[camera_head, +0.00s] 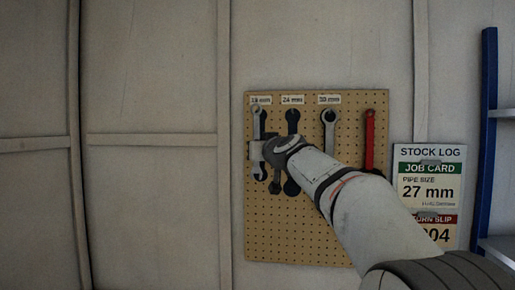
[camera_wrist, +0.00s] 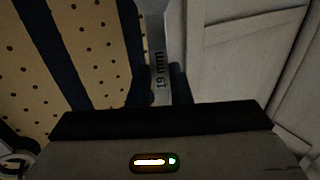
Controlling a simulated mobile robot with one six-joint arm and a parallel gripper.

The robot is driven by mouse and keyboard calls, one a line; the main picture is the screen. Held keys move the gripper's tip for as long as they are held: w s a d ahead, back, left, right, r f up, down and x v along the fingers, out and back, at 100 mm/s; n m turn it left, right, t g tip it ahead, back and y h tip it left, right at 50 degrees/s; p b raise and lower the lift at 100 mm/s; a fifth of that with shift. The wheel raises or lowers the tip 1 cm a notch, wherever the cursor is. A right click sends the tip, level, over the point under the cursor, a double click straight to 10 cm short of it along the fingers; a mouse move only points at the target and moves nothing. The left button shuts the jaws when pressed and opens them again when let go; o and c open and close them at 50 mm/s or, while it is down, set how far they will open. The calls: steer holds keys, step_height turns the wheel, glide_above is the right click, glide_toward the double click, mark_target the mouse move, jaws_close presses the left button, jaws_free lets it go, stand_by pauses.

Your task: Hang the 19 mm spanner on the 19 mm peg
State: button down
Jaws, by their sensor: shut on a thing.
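The grey 19 mm spanner (camera_head: 258,126) is upright in front of the pegboard's upper left corner in the head view. Its upper end is just below the left label (camera_head: 261,100), which appears to read 19 mm. The peg itself is hidden, and I cannot tell whether the spanner's ring is around it. My gripper (camera_head: 257,151) is shut on the spanner's shaft. In the wrist view the shaft (camera_wrist: 155,40), marked "19 mm", stands between the two dark fingers of my gripper (camera_wrist: 160,88).
The pegboard (camera_head: 300,225) also carries a dark spanner (camera_head: 292,122) under the 24 mm label, a grey spanner (camera_head: 329,118) under the label right of it, and a red tool (camera_head: 369,135). A stock log board (camera_head: 430,152) and blue shelf post (camera_head: 489,120) stand right.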

steer(key=shift+w+d+f+p, duration=0.1)
steer(key=shift+w+d+p, duration=0.15)
steer(key=shift+w, duration=0.65)
steer(key=shift+w+d+p, duration=0.15)
steer(key=shift+w+p, duration=0.1)
steer(key=shift+w, duration=0.6)
steer(key=shift+w+f+b, duration=0.45)
steer(key=shift+w+b, duration=0.1)
steer(key=shift+b, duration=0.05)
steer(key=c, duration=1.3)
jaws_free()
steer(key=shift+o, duration=0.2)
steer(key=shift+d, duration=0.1)
steer(key=b+v, duration=0.4)
steer(key=v, duration=0.3)
steer(key=s+d+f+m+g+h, duration=0.1)
steer(key=s+d+f+g+h, duration=0.1)
steer(key=s+f, duration=1.1)
steer(key=s+d+f+m+g+h, duration=0.1)
steer(key=s+d+f+g, duration=0.4)
steer(key=s+f, duration=0.8)
steer(key=s+d+f+m+g+h, duration=0.1)
steer(key=s+f+g, duration=0.6)
steer(key=s+f, duration=0.7)
step_height(320, 180, down, 5)
steer(key=shift+d+f+m+h, duration=0.1)
steer(key=shift+d+m+h, duration=0.3)
steer(key=shift+d+h, duration=0.65)
